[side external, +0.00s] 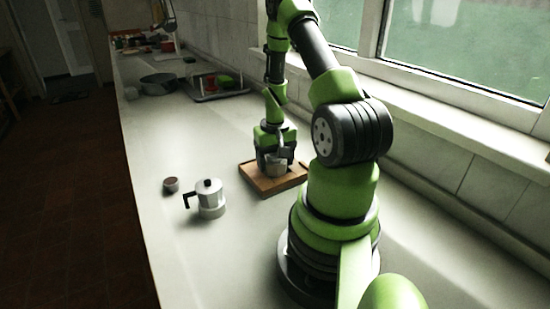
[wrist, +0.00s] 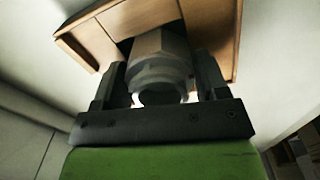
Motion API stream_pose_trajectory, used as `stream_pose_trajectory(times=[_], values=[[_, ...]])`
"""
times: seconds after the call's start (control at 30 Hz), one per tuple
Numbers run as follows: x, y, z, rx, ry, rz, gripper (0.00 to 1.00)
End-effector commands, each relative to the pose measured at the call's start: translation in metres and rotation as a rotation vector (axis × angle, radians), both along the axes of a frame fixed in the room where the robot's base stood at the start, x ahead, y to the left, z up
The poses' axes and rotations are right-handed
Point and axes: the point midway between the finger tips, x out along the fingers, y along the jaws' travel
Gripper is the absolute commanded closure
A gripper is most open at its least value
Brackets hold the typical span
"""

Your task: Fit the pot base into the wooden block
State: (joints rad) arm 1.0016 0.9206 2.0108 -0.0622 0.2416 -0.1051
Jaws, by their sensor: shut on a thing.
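The wooden block (side external: 249,182) lies on the counter beside the arm, near the wall. My gripper (side external: 277,160) is over the block, pointing down. It is shut on the pot base (side external: 277,168), a grey metal faceted piece. In the wrist view the pot base (wrist: 161,62) sits between the two fingers, with its round open rim toward the camera. The wooden block (wrist: 220,30) shows beyond it, with a dark recess partly behind the pot base. Whether the base is inside the recess or just above it, I cannot tell.
A silver moka pot (side external: 208,198) with a black handle stands on the counter left of the block. A small dark-topped cup (side external: 171,184) is beside it. A dark pan (side external: 158,83) and a tray (side external: 217,91) are farther back. The counter's middle is clear.

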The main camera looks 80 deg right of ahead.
Motion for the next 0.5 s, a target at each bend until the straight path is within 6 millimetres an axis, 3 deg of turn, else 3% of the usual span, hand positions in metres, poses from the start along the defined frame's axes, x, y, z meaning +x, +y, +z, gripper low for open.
stream_pose_trajectory(times=[0.47,0.5], values=[[0.0001,-0.0001,-0.0065,-0.001,-0.001,-0.001,0.66],[0.0001,-0.0001,-0.0065,-0.001,-0.001,-0.001,0.26]])
